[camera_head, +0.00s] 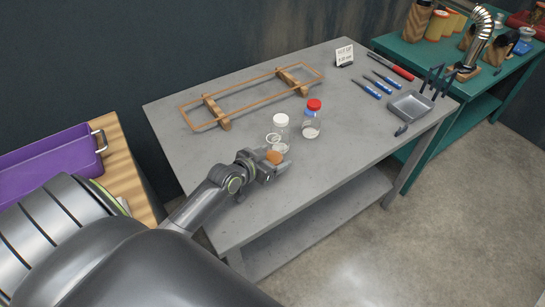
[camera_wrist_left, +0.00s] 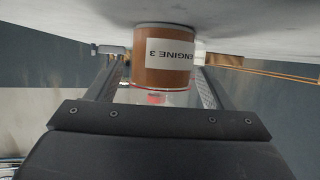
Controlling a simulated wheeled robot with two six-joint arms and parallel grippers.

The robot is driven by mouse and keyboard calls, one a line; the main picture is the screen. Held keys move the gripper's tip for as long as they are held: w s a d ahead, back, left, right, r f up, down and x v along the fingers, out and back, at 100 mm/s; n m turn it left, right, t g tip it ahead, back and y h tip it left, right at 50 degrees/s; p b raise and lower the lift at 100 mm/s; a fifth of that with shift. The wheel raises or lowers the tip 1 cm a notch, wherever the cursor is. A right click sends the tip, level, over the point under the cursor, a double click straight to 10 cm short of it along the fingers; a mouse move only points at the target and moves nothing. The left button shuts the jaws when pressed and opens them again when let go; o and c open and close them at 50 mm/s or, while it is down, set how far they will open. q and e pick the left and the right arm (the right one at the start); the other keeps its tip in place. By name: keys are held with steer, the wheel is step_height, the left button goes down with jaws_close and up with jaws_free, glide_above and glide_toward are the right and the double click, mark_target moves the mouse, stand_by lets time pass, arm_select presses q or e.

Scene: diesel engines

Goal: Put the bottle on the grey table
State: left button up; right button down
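The bottle (camera_head: 275,157) has a clear upper part with a pale rim and a brown lower part. In the left wrist view the bottle (camera_wrist_left: 160,72) shows a white label reading "ENGINE 3", upside down in that picture. My left gripper (camera_head: 268,165) has its fingers on both sides of the bottle and appears shut on it. The bottle is upright over the grey table (camera_head: 330,170), its base at or very near the surface. I cannot tell whether it touches. My right gripper is not in view.
A white-capped bottle (camera_head: 281,124) and a red-capped bottle (camera_head: 312,120) stand just behind the held bottle. A wooden rack (camera_head: 217,113) lies farther back. Tools, a grey tray (camera_head: 410,106) and a small sign (camera_head: 344,54) are at the right end. The table's front right is clear.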

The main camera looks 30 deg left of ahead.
arm_select(q)
steer(key=shift+r, duration=0.2)
steer(key=shift+s, duration=0.3)
steer(key=v, duration=1.1)
steer(key=shift+s+a+r, duration=0.1)
steer(key=shift+s+r, duration=0.05)
